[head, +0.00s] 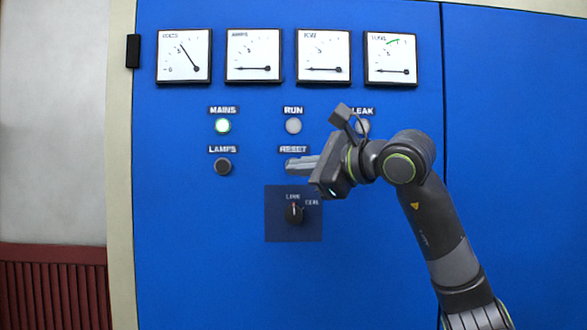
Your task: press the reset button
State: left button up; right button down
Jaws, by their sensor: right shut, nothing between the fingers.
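The RESET label (293,149) is on the blue panel (190,250), below the RUN lamp. The button under that label is hidden behind the fingers of my right gripper (290,165). The right gripper is shut and empty, its fingers pointing left across the spot just under the label. I cannot tell whether the fingertips touch the button or stop short of the panel. My left gripper is not in view.
A dark LAMPS button (223,167) sits to the left. A rotary selector (294,213) is just below the gripper. Several dial gauges (184,56) line the top.

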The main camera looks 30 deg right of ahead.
jog(key=s+a, duration=0.2)
jog(key=s, duration=0.1)
jog(key=shift+s, duration=0.15)
dwell(0.8)
